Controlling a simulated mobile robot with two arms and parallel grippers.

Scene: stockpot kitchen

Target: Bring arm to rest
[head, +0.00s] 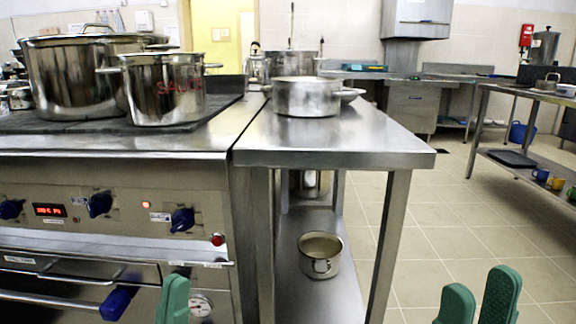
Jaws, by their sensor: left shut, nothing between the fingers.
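My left gripper (172,299) has green fingers and shows at the bottom of the head view, in front of the stove's oven door. Its fingers are together with nothing between them. My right gripper (478,300) also has green fingers and shows at the bottom right, over the tiled floor. Its two fingers stand apart with an empty gap. Both arms are out of view below the frame.
A stove (110,165) with steel pots is at left. A steel table (330,150) beside it bears a wide pot (306,97); a small pot (320,254) sits on its lower shelf. Tiled floor (440,240) is clear between it and the right table (520,160).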

